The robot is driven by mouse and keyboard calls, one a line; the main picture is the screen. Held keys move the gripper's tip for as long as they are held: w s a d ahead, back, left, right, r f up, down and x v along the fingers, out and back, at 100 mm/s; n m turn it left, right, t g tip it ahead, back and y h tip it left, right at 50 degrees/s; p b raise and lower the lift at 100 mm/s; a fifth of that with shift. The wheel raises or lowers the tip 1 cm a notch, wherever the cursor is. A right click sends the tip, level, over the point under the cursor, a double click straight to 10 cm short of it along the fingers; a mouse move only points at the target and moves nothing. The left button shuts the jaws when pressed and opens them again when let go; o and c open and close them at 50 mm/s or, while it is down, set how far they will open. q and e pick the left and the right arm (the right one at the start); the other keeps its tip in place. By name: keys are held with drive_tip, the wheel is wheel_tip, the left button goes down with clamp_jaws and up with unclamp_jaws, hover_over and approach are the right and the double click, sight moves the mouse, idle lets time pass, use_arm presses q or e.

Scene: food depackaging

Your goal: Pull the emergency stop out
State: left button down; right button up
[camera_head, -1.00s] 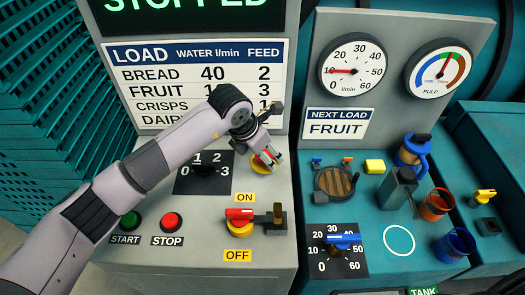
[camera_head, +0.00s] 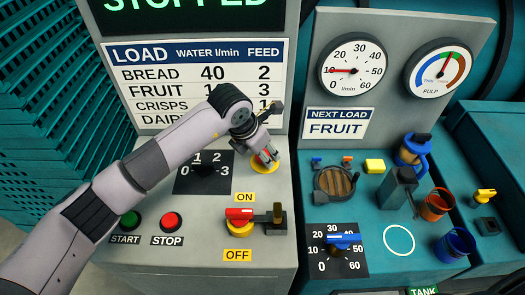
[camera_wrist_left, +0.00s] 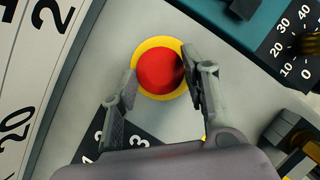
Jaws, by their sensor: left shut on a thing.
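The emergency stop is a red mushroom button on a yellow round base, on the grey panel right of the black 0–3 dial. In the left wrist view the red button (camera_wrist_left: 160,71) and its yellow ring (camera_wrist_left: 152,41) show between my fingers. My left gripper (camera_head: 265,157) reaches down onto it from the upper left and is shut on the button, one finger on each side. In the head view the fingers hide most of the button; part of the yellow base (camera_head: 264,168) shows below them. My right gripper is not in view.
Below it are a red-handled switch (camera_head: 240,213) marked ON and OFF, a green START button (camera_head: 130,219) and a red STOP button (camera_head: 172,221). To the right a teal bench holds a round wooden lid (camera_head: 335,181), a blue-handled dial (camera_head: 343,239) and cups. The display reads STOPPED.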

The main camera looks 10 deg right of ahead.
use_arm(q)
drive_tip(key=shift+r+b, duration=0.4)
drive_tip(key=shift+b, duration=0.25)
drive_tip(key=shift+r, duration=0.25)
drive_tip(key=shift+w+r, duration=0.1)
drive_tip(key=c, duration=1.4)
unclamp_jaws()
drive_tip(key=o, duration=0.4)
drive_tip(key=shift+o, duration=0.4)
